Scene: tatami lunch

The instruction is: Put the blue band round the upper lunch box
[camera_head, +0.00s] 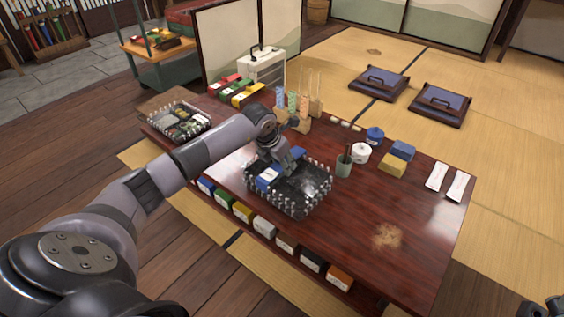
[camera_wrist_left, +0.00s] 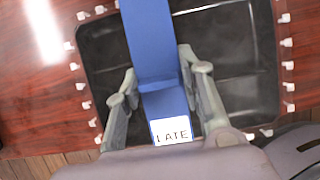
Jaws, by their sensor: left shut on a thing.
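The blue band (camera_wrist_left: 150,40), a long blue strip with a white label reading "LATE", lies between the fingers of my left gripper (camera_wrist_left: 160,84) in the left wrist view. In the head view my left gripper (camera_head: 284,163) reaches down into a dark tray with pale pegs round its rim (camera_head: 306,208). It is shut on the blue band, whose white label (camera_head: 266,178) shows at its left. No upper lunch box can be made out for certain; the arm and gripper hide part of the tray. A dark piece of my right gripper (camera_head: 543,307) shows at the bottom right corner.
A second pegged tray (camera_head: 178,121) holds small items at the table's far left. A green cup (camera_head: 343,167), a white pot (camera_head: 360,153), a blue box (camera_head: 403,149) and a yellow box (camera_head: 391,164) stand right of the near tray. Bare wood (camera_head: 330,235) lies in front right.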

